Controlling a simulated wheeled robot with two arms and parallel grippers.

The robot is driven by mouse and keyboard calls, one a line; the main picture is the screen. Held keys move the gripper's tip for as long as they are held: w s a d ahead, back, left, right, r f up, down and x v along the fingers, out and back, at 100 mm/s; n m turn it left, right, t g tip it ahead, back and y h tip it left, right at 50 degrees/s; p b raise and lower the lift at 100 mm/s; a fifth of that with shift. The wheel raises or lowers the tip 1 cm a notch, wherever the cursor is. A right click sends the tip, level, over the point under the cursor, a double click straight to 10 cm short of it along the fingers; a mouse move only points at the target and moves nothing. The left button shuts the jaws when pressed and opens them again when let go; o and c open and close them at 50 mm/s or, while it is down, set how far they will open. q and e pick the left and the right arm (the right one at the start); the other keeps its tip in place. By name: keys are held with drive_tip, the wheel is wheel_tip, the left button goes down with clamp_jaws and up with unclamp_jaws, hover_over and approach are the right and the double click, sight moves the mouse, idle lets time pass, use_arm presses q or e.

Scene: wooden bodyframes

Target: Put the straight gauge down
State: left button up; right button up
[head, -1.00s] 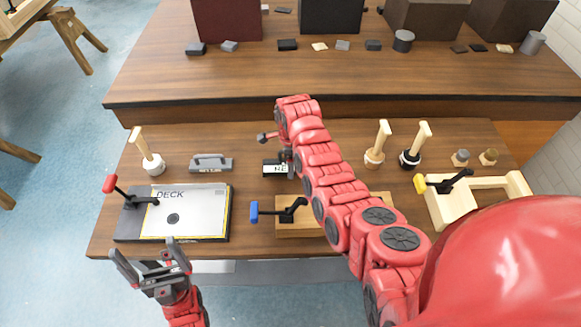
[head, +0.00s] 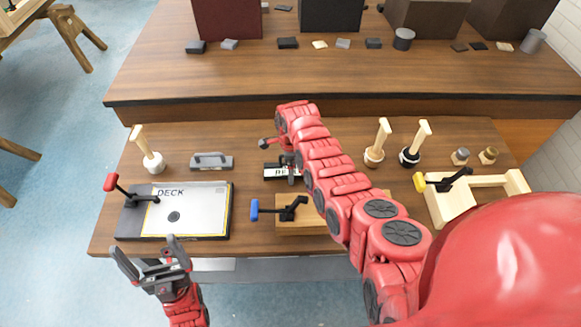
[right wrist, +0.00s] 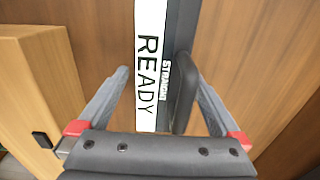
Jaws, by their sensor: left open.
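The straight gauge (right wrist: 183,95), a dark bar with a raised handle and the word STRAIGHT, lies along a white READY label (right wrist: 150,65) in the right wrist view. In the head view the READY label (head: 277,172) shows at mid-bench, and my right arm partly hides the gauge. My right gripper (right wrist: 160,72) is open around it: the fingers stand wide apart, with the handle nearer the right finger. Whether that finger touches the handle is unclear. My left gripper (head: 150,262) is open and empty in front of the bench's front edge, lower left.
A grey handled tool (head: 212,161) lies left of the label. The DECK plate (head: 195,210) with a red-handled clamp is at left. A wooden block (head: 300,222) with a blue-handled clamp is in front of the label. Wooden-handled tools (head: 376,153) and a wooden frame (head: 505,185) stand right.

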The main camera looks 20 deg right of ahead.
drive_tip(key=shift+r+p, duration=0.3)
drive_tip(key=shift+r+b, duration=0.35)
drive_tip(key=shift+r, duration=0.05)
wheel_tip(320, 180, up, 7)
drive_tip(key=shift+w+r+b, duration=0.1)
drive_tip(key=shift+r+b, duration=0.1)
drive_tip(key=shift+b, duration=0.8)
wheel_tip(320, 180, up, 4)
drive_tip(key=p, duration=0.2)
drive_tip(key=shift+f+p, duration=0.2)
drive_tip(key=shift+p, duration=0.1)
